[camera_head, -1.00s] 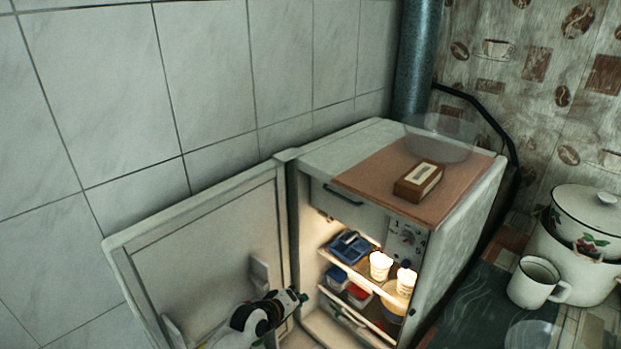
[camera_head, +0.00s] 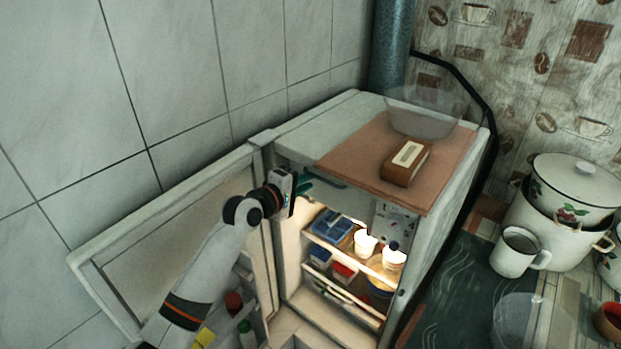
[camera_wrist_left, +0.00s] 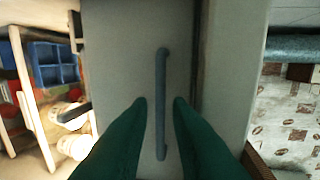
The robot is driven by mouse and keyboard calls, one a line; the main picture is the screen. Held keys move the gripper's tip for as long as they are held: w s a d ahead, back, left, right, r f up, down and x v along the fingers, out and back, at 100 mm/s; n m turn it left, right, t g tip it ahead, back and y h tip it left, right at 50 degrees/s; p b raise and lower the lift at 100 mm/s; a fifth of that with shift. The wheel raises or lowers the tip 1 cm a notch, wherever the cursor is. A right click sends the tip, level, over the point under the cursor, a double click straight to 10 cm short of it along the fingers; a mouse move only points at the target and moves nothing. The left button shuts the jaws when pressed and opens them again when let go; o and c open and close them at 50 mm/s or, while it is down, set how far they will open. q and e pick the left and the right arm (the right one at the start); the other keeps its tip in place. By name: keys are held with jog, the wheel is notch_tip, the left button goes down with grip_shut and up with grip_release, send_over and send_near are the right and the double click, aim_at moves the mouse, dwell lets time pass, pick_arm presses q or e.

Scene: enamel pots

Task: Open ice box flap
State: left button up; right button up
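The ice box flap (camera_head: 355,204) is the pale panel at the top inside the open fridge (camera_head: 313,130), and it looks shut. Its slim grey handle (camera_head: 328,183) runs along the upper part. In the left wrist view the flap (camera_wrist_left: 118,45) fills the middle, and the handle (camera_wrist_left: 161,105) stands between my green fingertips. My left gripper (camera_head: 304,185) is open in front of the flap; its fingers (camera_wrist_left: 160,101) lie on either side of the handle with gaps, and contact does not show. My right gripper is not in view.
The fridge door (camera_head: 170,235) stands open at left, beside my arm. Lit shelves below hold a blue tray (camera_head: 333,225) and white cups (camera_head: 365,243). A brown box (camera_head: 405,165) and a clear bowl (camera_head: 425,115) sit on top. A mug (camera_head: 518,252) and pots (camera_head: 570,215) stand right.

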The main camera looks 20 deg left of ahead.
aim_at(325, 188)
pick_arm(q)
jog(key=x, duration=0.2)
jog(key=shift+w+d, duration=0.1)
jog(key=shift+w, duration=0.2)
grip_shut()
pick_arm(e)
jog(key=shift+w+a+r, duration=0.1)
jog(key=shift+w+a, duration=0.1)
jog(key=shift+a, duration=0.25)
pick_arm(q)
jog(key=shift+f, duration=0.1)
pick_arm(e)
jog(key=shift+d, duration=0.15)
